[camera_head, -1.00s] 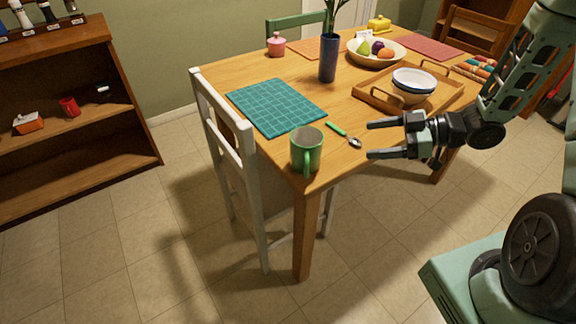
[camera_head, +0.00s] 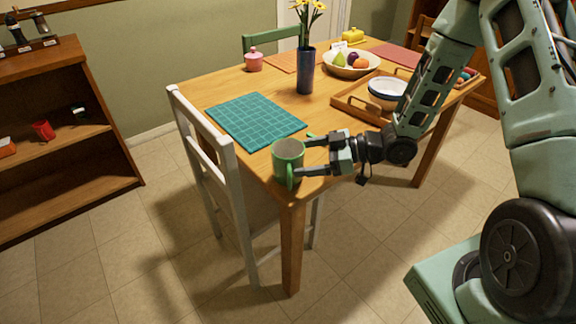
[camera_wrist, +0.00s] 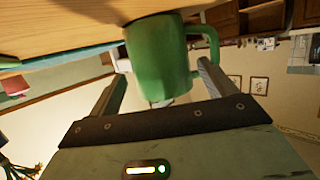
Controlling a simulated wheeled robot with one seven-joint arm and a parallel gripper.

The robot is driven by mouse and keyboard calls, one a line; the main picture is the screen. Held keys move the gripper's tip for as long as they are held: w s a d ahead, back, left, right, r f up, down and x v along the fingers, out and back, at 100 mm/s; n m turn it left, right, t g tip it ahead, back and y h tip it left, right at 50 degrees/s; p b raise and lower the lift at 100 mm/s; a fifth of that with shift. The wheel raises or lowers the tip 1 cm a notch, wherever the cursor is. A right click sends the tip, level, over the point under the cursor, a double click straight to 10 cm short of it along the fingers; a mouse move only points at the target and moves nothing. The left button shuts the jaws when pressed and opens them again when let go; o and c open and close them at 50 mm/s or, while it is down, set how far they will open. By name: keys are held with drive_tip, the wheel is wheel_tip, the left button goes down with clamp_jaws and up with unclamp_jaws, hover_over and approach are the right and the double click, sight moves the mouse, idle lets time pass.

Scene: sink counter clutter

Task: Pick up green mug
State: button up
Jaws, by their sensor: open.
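The green mug (camera_head: 287,165) stands upright at the near corner of the wooden table, its handle facing the front. My gripper (camera_head: 302,157) is open and reaches in from the right, with its fingertips at the mug's right side. In the wrist view the mug (camera_wrist: 158,58) lies between the two spread fingers, with its handle (camera_wrist: 210,42) by the right finger. I cannot tell whether either finger touches it.
A teal placemat (camera_head: 255,120) lies behind the mug. A white chair (camera_head: 215,165) stands close at the left table edge. A wooden tray (camera_head: 350,105) with stacked bowls (camera_head: 387,90) and a blue vase (camera_head: 306,75) are farther back. My gripper mostly hides the green-handled spoon.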

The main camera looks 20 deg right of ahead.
sight(289, 160)
drive_tip(key=x, duration=0.4)
drive_tip(key=shift+w+a+f, duration=0.1)
drive_tip(key=shift+w+a, duration=0.05)
drive_tip(key=shift+a, duration=0.15)
drive_tip(key=c, duration=0.9)
drive_tip(key=shift+c, duration=0.2)
